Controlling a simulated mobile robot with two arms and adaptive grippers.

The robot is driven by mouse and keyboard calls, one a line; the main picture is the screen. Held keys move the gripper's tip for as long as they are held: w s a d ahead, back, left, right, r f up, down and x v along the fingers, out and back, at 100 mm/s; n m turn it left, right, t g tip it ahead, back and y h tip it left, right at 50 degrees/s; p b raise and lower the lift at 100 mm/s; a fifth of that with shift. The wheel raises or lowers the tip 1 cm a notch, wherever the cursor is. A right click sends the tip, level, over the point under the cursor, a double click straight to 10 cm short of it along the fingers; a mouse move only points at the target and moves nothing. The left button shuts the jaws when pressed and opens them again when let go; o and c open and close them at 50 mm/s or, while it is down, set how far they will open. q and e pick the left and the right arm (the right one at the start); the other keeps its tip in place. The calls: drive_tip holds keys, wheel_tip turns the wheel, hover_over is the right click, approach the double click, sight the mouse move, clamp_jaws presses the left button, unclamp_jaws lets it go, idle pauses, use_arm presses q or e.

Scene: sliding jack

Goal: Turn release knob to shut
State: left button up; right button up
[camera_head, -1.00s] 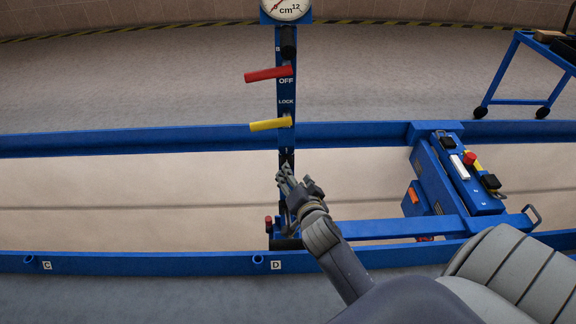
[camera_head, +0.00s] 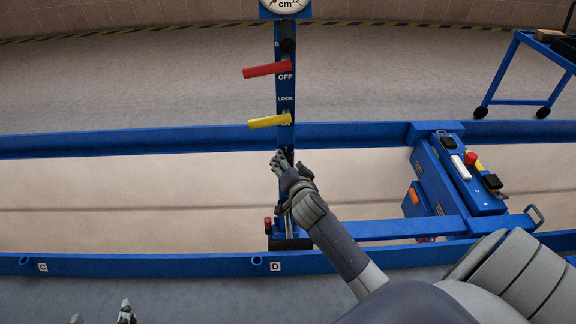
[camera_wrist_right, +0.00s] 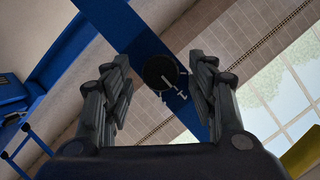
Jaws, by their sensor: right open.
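The knob (camera_wrist_right: 160,72) is a round black disc with a pale pointer line, on a blue post (camera_wrist_right: 135,35) in the right wrist view. White marks sit on the post beside it. My right gripper (camera_wrist_right: 162,82) is open, its two fingers on either side of the knob with visible gaps. In the head view my right gripper (camera_head: 279,159) is at the post, below the yellow lever, and the knob is hidden there. My left gripper (camera_head: 101,314) shows only its two fingertips at the bottom edge, spread apart and empty.
A red lever (camera_head: 266,70) and a yellow lever (camera_head: 268,122) stick out left from the post, above my right gripper. A gauge (camera_head: 285,5) tops the post. Blue rails (camera_head: 150,263) cross the front. A blue control unit (camera_head: 460,175) stands to the right.

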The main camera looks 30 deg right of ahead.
drive_tip(key=c, duration=1.1)
drive_tip(key=shift+o, duration=0.2)
use_arm(q)
drive_tip(key=shift+s, duration=0.1)
drive_tip(key=s+a+f+g+y+p, duration=0.2)
drive_tip(key=s+a+f+g+p, duration=0.15)
drive_tip(key=s+f+g, duration=0.55)
drive_tip(key=shift+w+d+r+t+h+b, duration=0.15)
drive_tip(key=shift+w+r+t+b, duration=0.1)
drive_tip(key=shift+r+t, duration=0.35)
drive_tip(key=shift+w+d+r+t+h+b, duration=0.1)
drive_tip(key=shift+w+r+t+b, duration=0.15)
drive_tip(key=shift+r+t, duration=0.35)
drive_tip(key=shift+w+d+r+t+h+b, duration=0.1)
drive_tip(key=shift+w+r+t+h+b, duration=0.2)
drive_tip(key=shift+t, duration=0.5)
use_arm(e)
drive_tip(key=shift+w+a+r+n+g+h, duration=0.1)
drive_tip(key=shift+n+g+h, duration=0.35)
drive_tip(key=shift+n, duration=0.65)
drive_tip(key=shift+w+a+f+n+g+h, duration=0.1)
drive_tip(key=shift+n+g+h, duration=0.2)
drive_tip(key=shift+n+h, duration=0.6)
drive_tip(key=shift+a+r+n+g+h, duration=0.1)
drive_tip(key=shift+n+g+h, duration=0.25)
drive_tip(key=shift+n, duration=0.95)
use_arm(q)
drive_tip(key=shift+s, duration=0.1)
